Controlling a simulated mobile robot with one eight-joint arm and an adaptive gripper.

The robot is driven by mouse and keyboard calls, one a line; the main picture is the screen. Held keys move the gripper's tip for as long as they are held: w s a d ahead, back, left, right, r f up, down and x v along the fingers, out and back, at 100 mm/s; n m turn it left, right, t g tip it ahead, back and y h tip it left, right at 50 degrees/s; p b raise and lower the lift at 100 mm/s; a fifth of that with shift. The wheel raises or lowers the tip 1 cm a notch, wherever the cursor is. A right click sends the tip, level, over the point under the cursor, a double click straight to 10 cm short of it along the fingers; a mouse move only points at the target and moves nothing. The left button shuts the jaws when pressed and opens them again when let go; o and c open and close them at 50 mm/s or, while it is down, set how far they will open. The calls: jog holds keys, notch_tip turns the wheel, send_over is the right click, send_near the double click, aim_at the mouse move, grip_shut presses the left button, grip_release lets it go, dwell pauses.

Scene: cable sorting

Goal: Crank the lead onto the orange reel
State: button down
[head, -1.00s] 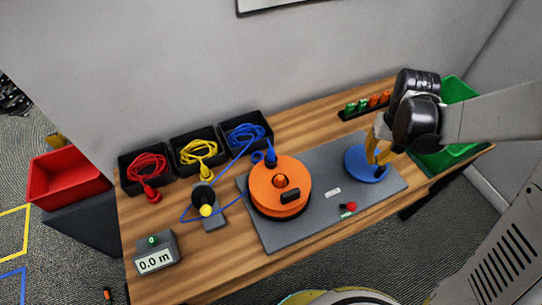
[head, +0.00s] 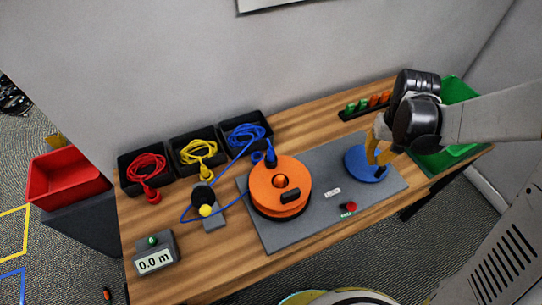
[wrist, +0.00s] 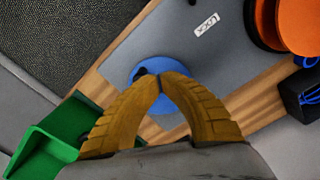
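The orange reel (head: 265,178) lies on a grey plate (head: 325,212), with a dark grip on its top. A blue lead (head: 229,207) runs from the far blue coil, around by a black-and-yellow guide (head: 204,201), to the reel. A blue plug (head: 271,158) stands at the reel's back edge. The blue crank disc (head: 357,168) is on the plate's right side, with a dark knob (wrist: 141,73). My gripper (head: 375,162) is over the disc; in the wrist view its yellow fingertips (wrist: 160,79) meet, with the knob beside them to the left, not visibly between them.
Black bins with red (head: 146,168), yellow (head: 198,152) and blue (head: 243,137) coils line the back. A meter (head: 154,258) reads 0.0 m. A green bin (head: 463,147) is at right, a red bin (head: 66,174) at left. A red button (head: 351,206) sits at the plate's front.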

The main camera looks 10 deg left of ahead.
aim_at(366, 177)
jog(key=shift+f+b, duration=2.3)
jog(key=shift+f, duration=0.55)
